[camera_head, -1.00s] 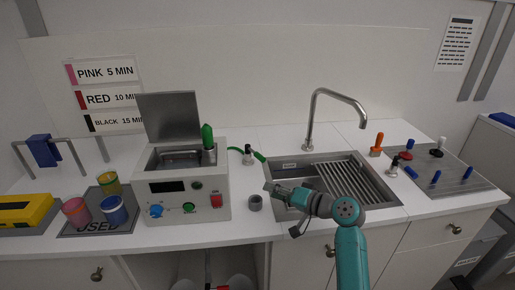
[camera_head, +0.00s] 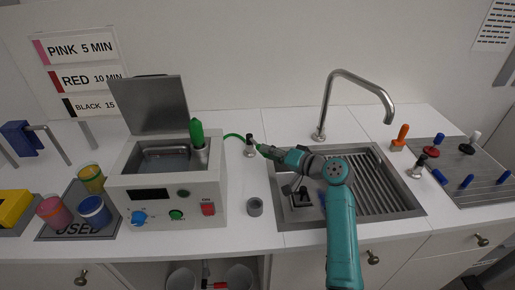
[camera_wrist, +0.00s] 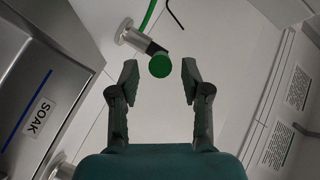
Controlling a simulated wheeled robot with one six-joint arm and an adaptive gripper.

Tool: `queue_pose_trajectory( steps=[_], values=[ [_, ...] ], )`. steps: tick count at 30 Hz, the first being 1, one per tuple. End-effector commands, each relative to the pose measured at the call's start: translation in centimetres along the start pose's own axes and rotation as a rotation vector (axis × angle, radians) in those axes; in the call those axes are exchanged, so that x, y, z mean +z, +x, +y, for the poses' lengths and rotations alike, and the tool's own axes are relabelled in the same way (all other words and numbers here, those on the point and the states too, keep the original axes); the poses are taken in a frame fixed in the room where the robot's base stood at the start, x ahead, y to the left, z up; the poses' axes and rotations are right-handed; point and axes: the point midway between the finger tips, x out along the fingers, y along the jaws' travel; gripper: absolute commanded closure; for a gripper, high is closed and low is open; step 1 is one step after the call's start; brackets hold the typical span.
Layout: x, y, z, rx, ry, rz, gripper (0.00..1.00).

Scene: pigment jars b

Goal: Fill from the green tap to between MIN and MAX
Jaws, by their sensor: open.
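The green tap is a small metal fitting (camera_head: 249,147) on the counter between the bath and the sink, with a green hose. In the wrist view its metal body (camera_wrist: 134,37) ends beside a round green knob (camera_wrist: 160,65). My gripper (camera_head: 266,151) is close to it, over the sink's back left corner. In the wrist view my gripper (camera_wrist: 160,80) is open, with the green knob between and slightly beyond the fingertips; contact does not show. The bath (camera_head: 170,190) has its lid up, and a green cylinder (camera_head: 197,133) stands at its right. MIN and MAX marks are not readable.
The steel sink (camera_head: 408,205) lies under my arm, with a tall spout (camera_head: 325,108) behind. Pots (camera_head: 95,212) stand on the left mat. A wrist-view steel surface is labelled SOAK (camera_wrist: 40,117).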

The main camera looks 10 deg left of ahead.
Motion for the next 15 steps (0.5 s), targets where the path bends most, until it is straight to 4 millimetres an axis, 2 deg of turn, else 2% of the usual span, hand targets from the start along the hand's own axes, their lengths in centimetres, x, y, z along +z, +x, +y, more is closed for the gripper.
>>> queue_pose_trajectory(
  steps=[1, 6, 15],
  values=[
    [0.0, 1.1, -0.1, -0.001, 0.0, -0.003, 0.53],
    [0.0, 3.7, -0.1, -0.001, -0.001, -0.001, 0.53],
    [0.0, 5.7, -0.1, -0.001, -0.001, 0.0, 0.53]
  ],
)
